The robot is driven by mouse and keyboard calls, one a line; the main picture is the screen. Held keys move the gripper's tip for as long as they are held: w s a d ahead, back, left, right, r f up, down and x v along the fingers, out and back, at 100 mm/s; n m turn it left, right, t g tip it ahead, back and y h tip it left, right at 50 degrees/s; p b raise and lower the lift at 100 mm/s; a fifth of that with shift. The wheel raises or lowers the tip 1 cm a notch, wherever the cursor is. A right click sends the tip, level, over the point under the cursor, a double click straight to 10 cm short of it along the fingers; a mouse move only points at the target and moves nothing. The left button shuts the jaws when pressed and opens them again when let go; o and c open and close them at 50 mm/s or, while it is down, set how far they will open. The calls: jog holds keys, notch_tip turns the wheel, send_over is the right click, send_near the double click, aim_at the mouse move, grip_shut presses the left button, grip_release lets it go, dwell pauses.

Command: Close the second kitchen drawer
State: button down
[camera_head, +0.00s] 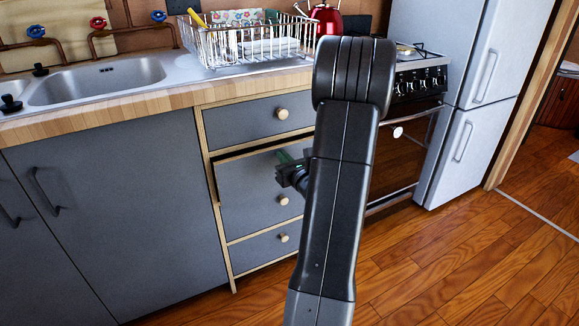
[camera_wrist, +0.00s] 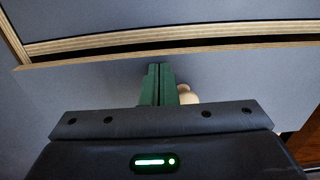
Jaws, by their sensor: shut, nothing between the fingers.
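The second kitchen drawer (camera_head: 240,190) has a grey front with a round wooden knob (camera_head: 283,200). It stands slightly open, with a dark gap along its top edge below the top drawer. In the wrist view the drawer front (camera_wrist: 90,90) shows its wooden top edge and the dark gap behind it. My gripper (camera_head: 285,158) is at the upper part of this drawer front. In the wrist view its green fingers (camera_wrist: 158,75) are shut together and empty, pointing at the front. The knob (camera_wrist: 187,94) is just right of the fingers, partly hidden. I cannot tell whether the fingertips touch the front.
The top drawer (camera_head: 245,122) and bottom drawer (camera_head: 262,248) look closed. A grey cupboard (camera_head: 120,200) is to the left. The oven (camera_head: 405,150) and fridge (camera_head: 480,100) stand to the right. The counter holds a dish rack (camera_head: 245,45). Wooden floor (camera_head: 450,255) is clear in front.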

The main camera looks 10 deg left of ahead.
aim_at(277, 148)
jog(key=shift+w, duration=0.1)
jog(key=x, duration=0.4)
jog(key=shift+w+a+r+b, duration=0.25)
jog(key=shift+w+b, duration=0.1)
dwell(0.3)
